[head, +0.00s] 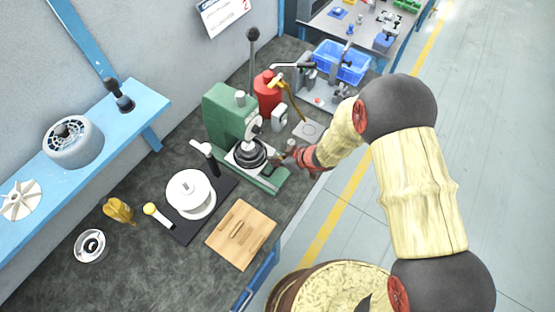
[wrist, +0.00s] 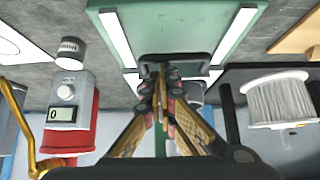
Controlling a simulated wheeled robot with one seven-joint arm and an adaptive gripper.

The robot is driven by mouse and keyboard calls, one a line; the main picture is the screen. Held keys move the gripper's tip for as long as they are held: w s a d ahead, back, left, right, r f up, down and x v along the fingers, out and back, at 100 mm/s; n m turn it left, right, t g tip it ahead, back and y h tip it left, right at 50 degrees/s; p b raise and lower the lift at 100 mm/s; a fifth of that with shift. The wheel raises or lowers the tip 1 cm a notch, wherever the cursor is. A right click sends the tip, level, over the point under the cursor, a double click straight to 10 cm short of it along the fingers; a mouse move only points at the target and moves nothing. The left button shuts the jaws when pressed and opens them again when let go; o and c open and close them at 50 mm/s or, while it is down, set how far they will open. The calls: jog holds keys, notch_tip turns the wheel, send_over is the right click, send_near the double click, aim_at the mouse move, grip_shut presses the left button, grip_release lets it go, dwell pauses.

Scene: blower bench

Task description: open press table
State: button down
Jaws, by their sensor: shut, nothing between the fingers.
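The green press (head: 228,118) stands on the dark bench in the head view, with a black round part (head: 249,153) on its table. In the wrist view its green base (wrist: 180,32) carries two pale rails (wrist: 117,38), and a dark bar-shaped handle (wrist: 197,62) lies across between them. My gripper (wrist: 160,70) is shut and empty, its fingertips at the handle; I cannot tell whether they touch it. In the head view my gripper (head: 284,155) is at the front right side of the press table. The fingers hide part of the table in the wrist view.
A red container (head: 267,92) stands behind the press. A white spool (head: 190,193) on a black mat and a wooden board (head: 241,233) lie at its front left. A blue bin (head: 341,62) stands at the back. Open floor lies to the right.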

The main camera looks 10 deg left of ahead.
jog(key=s+d+p, duration=0.1)
jog(key=d, duration=0.3)
jog(key=s+d+p, duration=0.1)
jog(key=s+d, duration=0.1)
jog(key=d, duration=0.2)
jog(key=s+d+p, duration=0.1)
jog(key=s+d, duration=0.1)
jog(key=d, duration=0.2)
jog(key=shift+s+d+p, duration=0.1)
jog(key=shift+p, duration=0.25)
jog(key=shift+r, duration=0.1)
